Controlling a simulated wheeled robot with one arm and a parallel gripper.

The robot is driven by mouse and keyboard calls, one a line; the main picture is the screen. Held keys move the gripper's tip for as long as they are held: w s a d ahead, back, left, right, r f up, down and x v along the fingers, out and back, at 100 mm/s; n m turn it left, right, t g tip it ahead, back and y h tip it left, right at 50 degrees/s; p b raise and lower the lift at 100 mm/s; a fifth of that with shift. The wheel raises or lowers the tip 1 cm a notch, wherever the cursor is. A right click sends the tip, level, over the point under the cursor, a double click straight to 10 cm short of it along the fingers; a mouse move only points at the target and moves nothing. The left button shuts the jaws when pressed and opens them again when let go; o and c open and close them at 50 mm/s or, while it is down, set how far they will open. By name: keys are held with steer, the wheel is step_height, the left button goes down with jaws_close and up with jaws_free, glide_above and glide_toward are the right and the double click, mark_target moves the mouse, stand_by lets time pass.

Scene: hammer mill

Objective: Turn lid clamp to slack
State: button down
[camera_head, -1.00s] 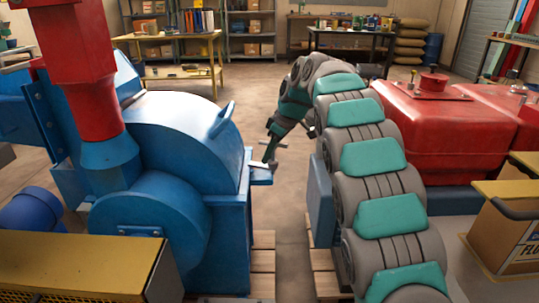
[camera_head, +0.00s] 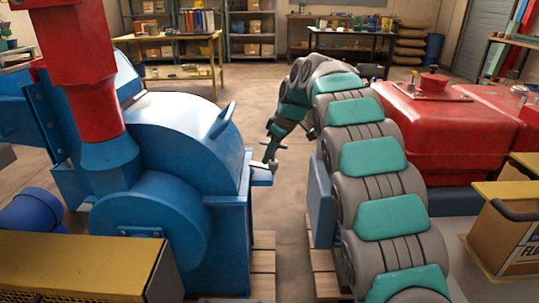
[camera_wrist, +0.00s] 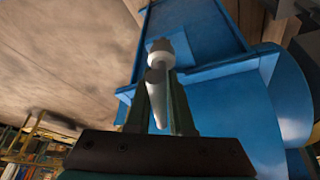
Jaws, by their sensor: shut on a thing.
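The blue hammer mill (camera_head: 180,130) stands at the left in the head view, with a small blue ledge (camera_head: 262,176) on its right side. The lid clamp (camera_wrist: 157,85) shows in the wrist view as a pale grey handle with a rounded knob end, in front of the blue housing (camera_wrist: 205,50). My gripper (camera_wrist: 163,105) is shut on this handle, one finger on each side of it. In the head view my gripper (camera_head: 269,158) is at the ledge, where the clamp is small and partly hidden by the fingers.
A red machine (camera_head: 430,110) stands to the right of my arm. A blue upright panel (camera_head: 321,205) is close beside the arm. Wooden pallets (camera_head: 263,262) lie below. A yellow-topped table (camera_head: 180,72) stands behind.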

steer(key=m, duration=0.1)
steer(key=m+h+p, duration=0.1)
steer(key=m, duration=0.1)
steer(key=m+t+p, duration=0.1)
steer(key=shift+s+d+f+m, duration=0.2)
steer(key=shift+f+m, duration=0.1)
steer(key=shift+m, duration=0.1)
steer(key=m+p, duration=0.1)
steer(key=m+h, duration=0.1)
steer(key=m, duration=0.1)
steer(key=m+h+p, duration=0.1)
steer(key=shift+w+d+t+p, duration=0.1)
steer(key=shift+d+t+p, duration=0.15)
steer(key=shift+t+p, duration=0.1)
steer(key=m, duration=0.2)
steer(key=m+h+p, duration=0.1)
steer(key=m+h, duration=0.1)
steer(key=m, duration=0.1)
steer(key=shift+d+f+m+p, duration=0.25)
steer(key=shift+d+m+p, duration=0.05)
steer(key=shift+p, duration=0.05)
steer(key=shift+m+h, duration=0.5)
steer(key=shift+m, duration=0.9)
steer(key=shift+r, duration=0.1)
steer(key=c, duration=1.1)
jaws_free()
steer(key=shift+o, duration=1.3)
steer(key=shift+w+a+r, duration=0.1)
steer(key=shift+a+r, duration=0.05)
steer(key=shift+r, duration=0.1)
